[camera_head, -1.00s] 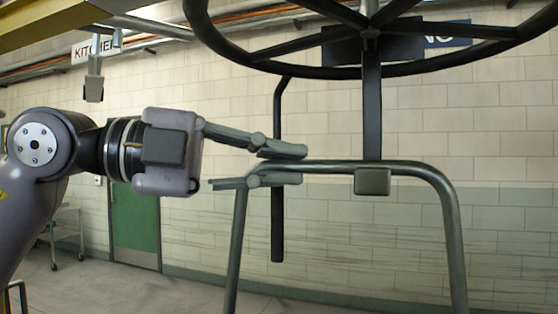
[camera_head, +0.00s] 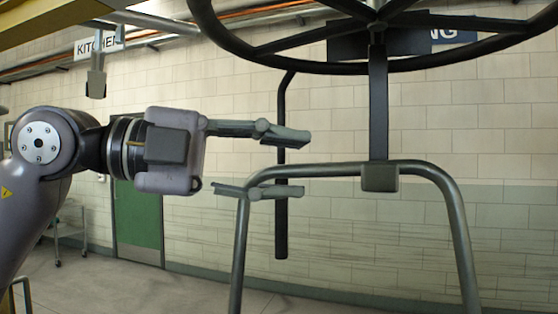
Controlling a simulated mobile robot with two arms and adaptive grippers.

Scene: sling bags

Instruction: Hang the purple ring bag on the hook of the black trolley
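My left gripper (camera_head: 284,164) comes in from the left and is open, one finger above the other. In the picture, the upper left bend of a grey tube frame (camera_head: 330,171) lies between its fingers. The upper finger is clear of the tube; the lower finger overlaps the frame's left side, and I cannot tell whether they touch. I see nothing purple, so the purple ring bag is not in view. I cannot make out a black trolley or its hook for sure. My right gripper is not in view.
A large black spoked ring (camera_head: 300,67) hangs overhead. A black post (camera_head: 378,110) runs down from it to a grey block (camera_head: 380,178) at the tube frame's top bar. A green door (camera_head: 139,225) and block wall lie beyond.

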